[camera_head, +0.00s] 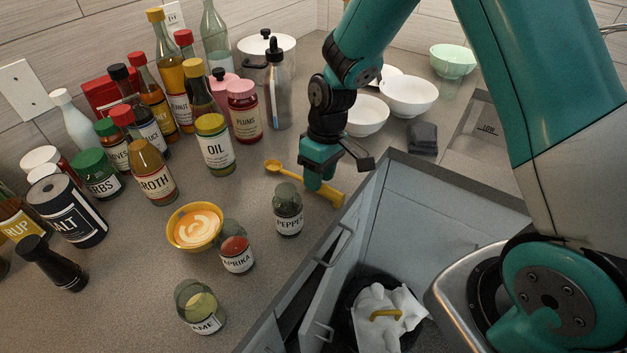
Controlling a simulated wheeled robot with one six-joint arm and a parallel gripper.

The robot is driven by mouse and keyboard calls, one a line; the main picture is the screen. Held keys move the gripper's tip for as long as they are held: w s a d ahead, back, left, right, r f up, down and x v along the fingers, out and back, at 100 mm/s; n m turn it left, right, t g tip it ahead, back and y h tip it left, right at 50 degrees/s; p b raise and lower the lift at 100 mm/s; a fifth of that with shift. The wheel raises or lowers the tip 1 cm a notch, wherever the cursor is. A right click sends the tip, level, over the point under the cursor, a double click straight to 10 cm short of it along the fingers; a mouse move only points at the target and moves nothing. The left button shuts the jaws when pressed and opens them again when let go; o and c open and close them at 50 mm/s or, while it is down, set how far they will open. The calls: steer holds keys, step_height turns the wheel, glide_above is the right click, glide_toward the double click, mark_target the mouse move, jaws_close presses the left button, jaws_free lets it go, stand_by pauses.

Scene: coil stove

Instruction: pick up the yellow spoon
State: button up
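The yellow spoon (274,167) lies on the grey counter near its front edge. Its round bowl is at the left and its handle runs right and a little forward. My gripper (315,181) points down over the spoon's middle and hides part of the handle. The handle's wide end shows to the right of the gripper. I cannot tell whether the fingers are around the handle or just above it. The spoon appears to rest on the counter.
A pepper jar (288,210) stands just in front of the spoon. An oil jar (214,146) and many bottles stand behind left. White bowls (409,97) are at the back right. Below the counter edge, an open drawer or cabinet holds a bin with white paper (382,303).

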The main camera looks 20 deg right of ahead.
step_height(320, 180, down, 2)
steer(key=shift+s+a, duration=0.1)
steer(key=shift+a, duration=0.05)
steer(key=shift+c, duration=0.2)
jaws_close()
steer(key=shift+r, duration=0.1)
step_height(320, 180, up, 20)
steer(key=b, duration=0.1)
steer(key=shift+b, duration=0.3)
steer(key=shift+c, duration=1.6)
jaws_free()
jaws_close()
